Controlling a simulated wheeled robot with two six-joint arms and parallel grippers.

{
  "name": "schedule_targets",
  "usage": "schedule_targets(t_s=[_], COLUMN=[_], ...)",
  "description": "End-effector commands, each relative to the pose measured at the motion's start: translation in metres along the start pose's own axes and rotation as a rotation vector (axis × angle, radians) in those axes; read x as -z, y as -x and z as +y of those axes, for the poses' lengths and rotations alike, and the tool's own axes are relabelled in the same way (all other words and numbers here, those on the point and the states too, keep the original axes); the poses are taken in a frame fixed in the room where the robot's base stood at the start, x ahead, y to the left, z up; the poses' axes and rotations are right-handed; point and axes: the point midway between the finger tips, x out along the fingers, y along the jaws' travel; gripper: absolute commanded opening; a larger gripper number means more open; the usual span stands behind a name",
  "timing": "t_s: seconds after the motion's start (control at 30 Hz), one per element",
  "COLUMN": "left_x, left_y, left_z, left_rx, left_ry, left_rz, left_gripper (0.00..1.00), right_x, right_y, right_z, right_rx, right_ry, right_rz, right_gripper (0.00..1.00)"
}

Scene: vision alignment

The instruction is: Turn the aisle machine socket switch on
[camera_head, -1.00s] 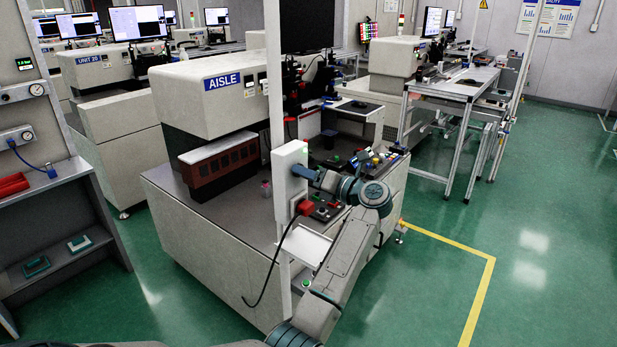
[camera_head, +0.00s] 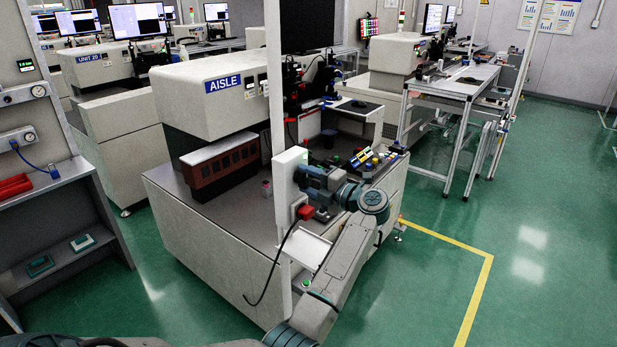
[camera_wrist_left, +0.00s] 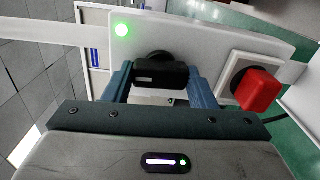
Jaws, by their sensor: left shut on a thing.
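The white socket box (camera_head: 286,172) is mounted on a thin white post in front of the machine labelled AISLE (camera_head: 223,84). In the left wrist view the box (camera_wrist_left: 205,35) shows a lit green lamp (camera_wrist_left: 122,30), a black switch knob (camera_wrist_left: 160,74) and a red plug (camera_wrist_left: 257,90) in its socket. The red plug also shows low on the box in the head view (camera_head: 306,212). My left gripper (camera_head: 303,176) is at the face of the box, shut on the black knob, with one finger on each side of it. My right gripper is not in view.
A black cable (camera_head: 267,275) hangs from the red plug. A small white shelf (camera_head: 308,249) sits on the post below the box. The machine's worktop with coloured buttons (camera_head: 365,158) lies behind my left arm. Green floor (camera_head: 420,290) is clear to the right.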

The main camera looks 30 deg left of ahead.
Motion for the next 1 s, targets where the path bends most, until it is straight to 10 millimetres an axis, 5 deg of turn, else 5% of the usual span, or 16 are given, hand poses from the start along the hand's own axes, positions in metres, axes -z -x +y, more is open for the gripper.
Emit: schedule_targets(t_s=[0.73,0.77,0.83,1.0], left_x=[-0.0007,-0.0007,-0.0006,-0.0004], left_y=[-0.0003,-0.0003,-0.0003,-0.0002], left_z=[0.0013,0.0013,0.0012,0.0006], left_rx=[-0.002,-0.002,-0.002,-0.001], left_ry=[-0.081,-0.081,-0.081,-0.081], left_rz=[-0.002,-0.002,-0.002,-0.001], left_gripper=[0.28,0.57,0.70,0.73], right_x=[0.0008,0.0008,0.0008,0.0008], right_y=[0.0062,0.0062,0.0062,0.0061], right_z=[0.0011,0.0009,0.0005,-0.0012], right_rx=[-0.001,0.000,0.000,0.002], right_ry=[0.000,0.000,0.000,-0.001], right_rz=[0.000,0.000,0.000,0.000], right_gripper=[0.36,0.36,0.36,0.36])
